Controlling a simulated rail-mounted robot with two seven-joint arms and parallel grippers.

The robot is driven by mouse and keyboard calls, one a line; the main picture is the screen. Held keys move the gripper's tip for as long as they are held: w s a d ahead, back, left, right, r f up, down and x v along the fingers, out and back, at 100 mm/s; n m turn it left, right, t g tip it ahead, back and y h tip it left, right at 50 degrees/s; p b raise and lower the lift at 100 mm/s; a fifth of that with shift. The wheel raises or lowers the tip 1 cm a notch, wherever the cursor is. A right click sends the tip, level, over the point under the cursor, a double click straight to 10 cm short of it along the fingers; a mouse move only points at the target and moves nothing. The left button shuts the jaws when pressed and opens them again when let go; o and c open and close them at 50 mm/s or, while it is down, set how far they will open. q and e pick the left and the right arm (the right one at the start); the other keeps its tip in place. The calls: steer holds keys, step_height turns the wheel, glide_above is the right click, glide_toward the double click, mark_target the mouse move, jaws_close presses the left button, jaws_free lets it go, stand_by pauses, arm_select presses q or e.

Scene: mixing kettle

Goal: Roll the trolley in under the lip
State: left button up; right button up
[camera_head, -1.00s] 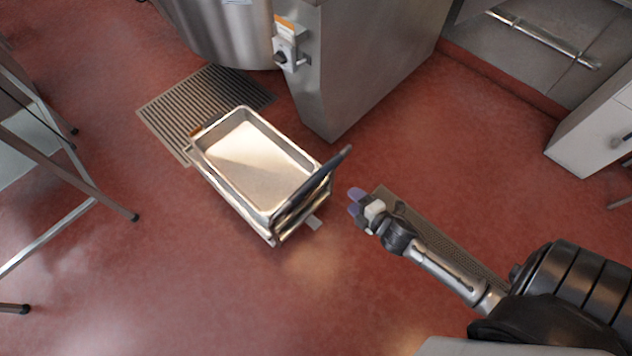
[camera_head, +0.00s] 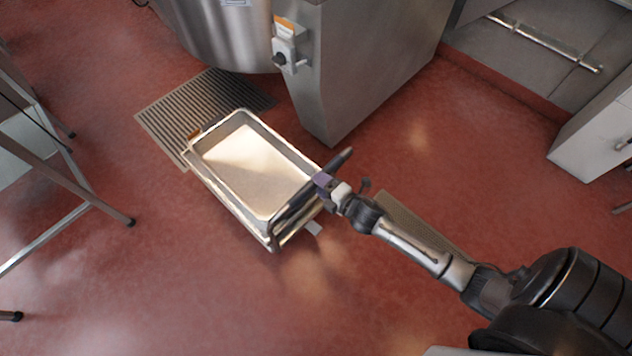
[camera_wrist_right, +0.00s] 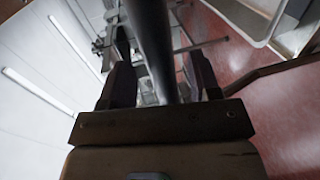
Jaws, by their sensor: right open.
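The trolley (camera_head: 228,198) stands on the red floor in the head view, with a shallow metal tray (camera_head: 258,172) on top. Its dark push handle (camera_head: 340,160) rises at the near right end. The kettle (camera_head: 215,30) is at the top, its lower body showing; I cannot make out the lip. My right gripper (camera_head: 323,181) is at the handle. In the right wrist view, the dark handle bar (camera_wrist_right: 153,50) runs between the two open fingers (camera_wrist_right: 160,85), which are not closed on it. My left gripper is not in view.
A floor grate (camera_head: 165,115) lies under the kettle, partly beneath the trolley's far end. A steel cabinet (camera_head: 365,60) with a control knob stands right of the kettle. A metal-legged stand (camera_head: 75,185) is at the left.

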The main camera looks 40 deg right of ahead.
steer(key=shift+b+x, duration=0.3)
steer(key=shift+x, duration=1.05)
jaws_close()
